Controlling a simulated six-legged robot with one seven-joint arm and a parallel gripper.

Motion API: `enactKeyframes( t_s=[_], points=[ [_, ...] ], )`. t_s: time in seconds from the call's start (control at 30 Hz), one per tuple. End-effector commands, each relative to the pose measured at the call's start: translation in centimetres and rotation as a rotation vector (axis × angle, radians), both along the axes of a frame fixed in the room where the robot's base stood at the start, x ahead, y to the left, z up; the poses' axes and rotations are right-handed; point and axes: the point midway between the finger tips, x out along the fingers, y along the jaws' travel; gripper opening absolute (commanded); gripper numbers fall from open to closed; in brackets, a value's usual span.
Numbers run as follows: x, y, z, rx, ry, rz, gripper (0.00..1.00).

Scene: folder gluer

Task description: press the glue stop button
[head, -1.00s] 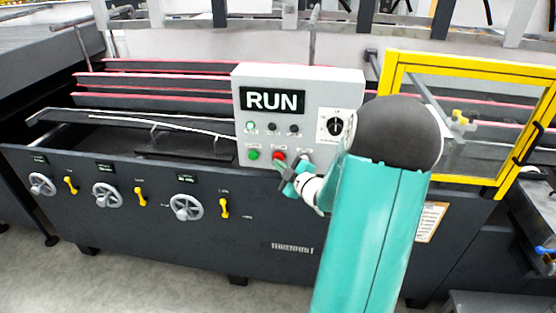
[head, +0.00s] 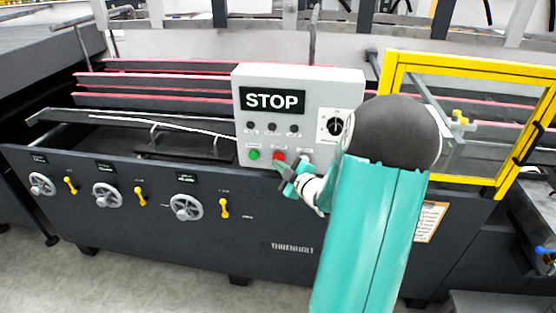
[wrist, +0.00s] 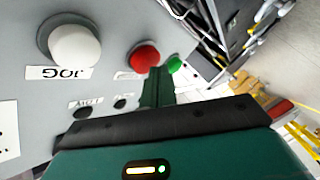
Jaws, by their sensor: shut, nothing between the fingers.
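The grey control box (head: 350,90) stands on the machine with its display (head: 272,101) reading STOP. Below it are a green button (head: 254,154), a red button (head: 278,156) and a white button. My gripper (head: 279,166) is shut and empty, its tips at the red button; I cannot tell for certain whether they touch it. In the wrist view the red button (wrist: 144,57) lies just beyond the finger (wrist: 157,88), with the green button (wrist: 174,65) beside it and the white JOG button (wrist: 75,45) to the left. The label under the red button is partly hidden.
A selector knob (head: 335,125) is on the box's right side. A yellow-framed guard (head: 450,62) stands to the right. Grey handwheels (head: 186,207) and yellow levers (head: 224,208) line the machine's front panel.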

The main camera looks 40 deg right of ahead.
Motion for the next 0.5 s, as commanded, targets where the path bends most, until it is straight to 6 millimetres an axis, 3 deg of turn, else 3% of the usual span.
enactKeyframes(
  t_s=[0.5],
  points=[
    [-0.69,0.87,-0.03,0.001,0.001,0.001,0.0]
  ],
)
